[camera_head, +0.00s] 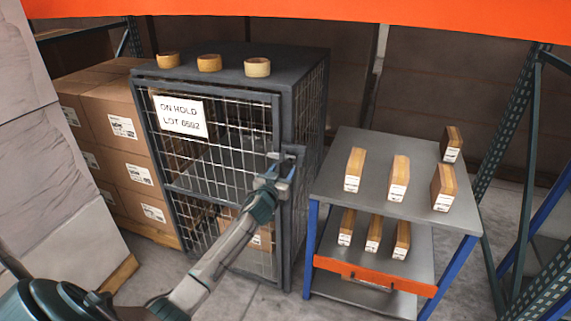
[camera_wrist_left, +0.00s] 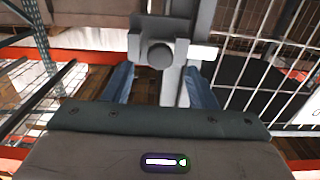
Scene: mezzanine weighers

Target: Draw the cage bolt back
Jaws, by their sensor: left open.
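The grey wire cage (camera_head: 290,115) stands in the middle of the head view, its mesh door facing me and a bolt (camera_head: 287,158) at the door's right edge. In the left wrist view, the bolt shows as a grey bracket with a round knob (camera_wrist_left: 160,55) and a pale bar end beside it. My left gripper (camera_head: 272,176) is at the bolt, with its blue fingers open. In the wrist view, the fingers (camera_wrist_left: 160,88) stand on either side of the knob, with gaps visible. Contact is hard to tell. My right gripper is not in view.
An "ON HOLD" sign (camera_head: 181,115) hangs on the door. Several rings, one a tan ring (camera_head: 257,67), sit on the cage top. A blue-legged trolley (camera_head: 335,192) with several wooden blocks stands right. Stacked cartons (camera_head: 115,150) stand left.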

